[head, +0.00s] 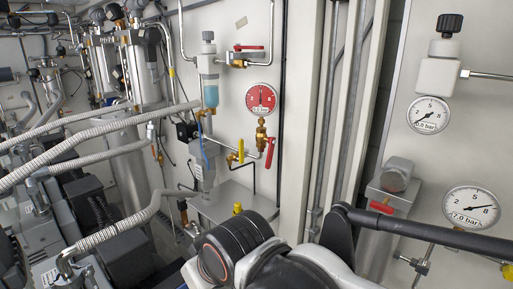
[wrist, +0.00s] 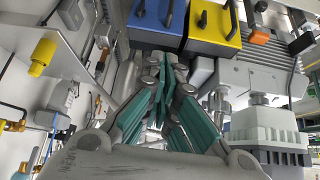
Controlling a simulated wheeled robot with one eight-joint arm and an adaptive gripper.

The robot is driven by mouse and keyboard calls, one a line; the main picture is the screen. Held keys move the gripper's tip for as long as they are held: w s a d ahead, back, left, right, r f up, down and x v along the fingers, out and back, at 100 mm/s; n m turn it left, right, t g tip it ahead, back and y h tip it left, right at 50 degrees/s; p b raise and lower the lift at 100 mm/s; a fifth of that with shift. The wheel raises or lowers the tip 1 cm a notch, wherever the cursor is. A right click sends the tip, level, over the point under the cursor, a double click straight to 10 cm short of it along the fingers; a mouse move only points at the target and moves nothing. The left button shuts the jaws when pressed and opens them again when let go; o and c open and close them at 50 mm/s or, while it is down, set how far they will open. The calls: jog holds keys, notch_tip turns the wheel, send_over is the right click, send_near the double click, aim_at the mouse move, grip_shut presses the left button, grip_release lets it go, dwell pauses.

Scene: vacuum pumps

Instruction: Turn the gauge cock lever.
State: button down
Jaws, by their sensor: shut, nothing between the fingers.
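A red gauge (head: 261,98) is on the pale wall panel in the head view. Below it sits a brass gauge cock (head: 261,136) with a red lever (head: 270,152) hanging down, slightly tilted. My gripper (wrist: 163,75) shows in the wrist view, its teal-padded fingers closed together and empty. The fingers are apart from the red lever, which I cannot make out in the wrist view. In the head view my arm fills the bottom middle, and the gripper's fingers do not show there.
A yellow lever (head: 241,150) is left of the cock. A blue-bowled filter (head: 210,95) hangs above it. Two white dial gauges (head: 471,208) (head: 428,115) are at the right. In the wrist view, a blue box (wrist: 157,22) and a yellow box (wrist: 212,28) lie beyond the fingers.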

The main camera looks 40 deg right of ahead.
aim_at(269, 153)
notch_tip(269, 153, up, 18)
jog(key=w+d+r+n+p, duration=0.1)
jog(key=d+n+p, duration=0.1)
jog(key=p, duration=1.4)
jog(key=w+d+r+n+g+h, duration=0.1)
jog(key=w+d+n+g+h, duration=0.2)
jog(key=w+d+n, duration=0.45)
jog(key=w+d+n+g+h, duration=0.3)
jog(key=w+d+n, duration=0.2)
jog(key=d+n, duration=0.5)
jog(key=d+f, duration=0.9)
jog(key=d, duration=0.2)
jog(key=shift+w+g+p, duration=0.35)
jog(key=shift+w+g, duration=0.05)
jog(key=shift+d+f+m, duration=0.1)
jog(key=shift+m, duration=0.25)
jog(key=shift+f, duration=0.1)
